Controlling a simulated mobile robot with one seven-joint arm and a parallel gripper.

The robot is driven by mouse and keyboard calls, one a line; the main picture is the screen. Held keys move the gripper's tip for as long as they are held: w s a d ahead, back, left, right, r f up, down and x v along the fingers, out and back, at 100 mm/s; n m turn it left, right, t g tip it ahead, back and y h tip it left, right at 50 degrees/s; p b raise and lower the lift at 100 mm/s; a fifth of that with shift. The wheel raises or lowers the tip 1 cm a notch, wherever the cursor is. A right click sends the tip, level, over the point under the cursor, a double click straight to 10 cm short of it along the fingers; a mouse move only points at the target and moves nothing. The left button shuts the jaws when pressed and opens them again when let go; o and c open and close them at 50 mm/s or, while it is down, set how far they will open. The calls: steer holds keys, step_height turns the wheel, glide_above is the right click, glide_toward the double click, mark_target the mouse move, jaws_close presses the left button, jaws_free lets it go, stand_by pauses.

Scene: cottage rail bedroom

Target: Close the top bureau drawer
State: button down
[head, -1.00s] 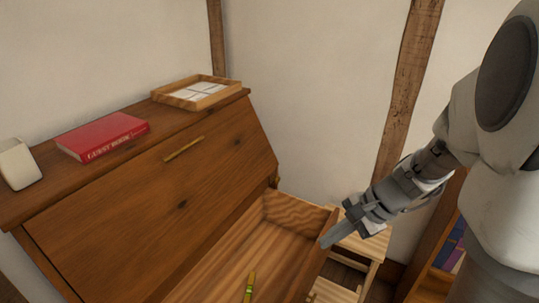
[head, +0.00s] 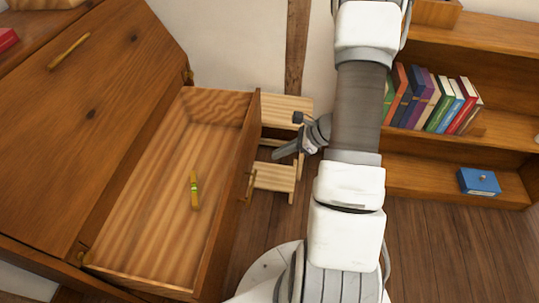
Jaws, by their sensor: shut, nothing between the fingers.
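The top bureau drawer (head: 228,205) is pulled well out of the wooden bureau (head: 95,125), below its slanted front. A brass handle (head: 250,186) shows on the drawer's outer face. A small yellowish stick-like item with a green band (head: 195,190) lies on the drawer floor. My gripper (head: 278,155) is shut and empty, just to the right of the drawer front near its far end. It looks close to the outer face, but I cannot tell whether it touches.
A bookshelf (head: 445,180) with several books and a blue box (head: 479,182) is at the right. A red book (head: 7,39) lies on the bureau top. Floor shows at lower right.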

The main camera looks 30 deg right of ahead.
mark_target(239, 165)
steer(key=shift+w+a+f+b, duration=0.4)
steer(key=shift+w+a+f, duration=0.55)
steer(key=shift+a, duration=0.4)
steer(key=shift+w+a+f+b, duration=0.45)
steer(key=shift+w+a+f, duration=0.55)
steer(key=shift+a, duration=0.35)
steer(key=shift+w+a+f+b, duration=0.4)
steer(key=shift+w+a+f, duration=0.55)
steer(key=shift+a, duration=0.4)
steer(key=w+a, duration=0.9)
steer(key=a, duration=0.3)
steer(key=w+a, duration=0.8)
steer(key=a, duration=0.4)
steer(key=shift+w+a+r+b, duration=0.15)
steer(key=shift+w+a+b, duration=0.15)
steer(key=shift+w, duration=0.1)
steer(key=shift+a, duration=0.15)
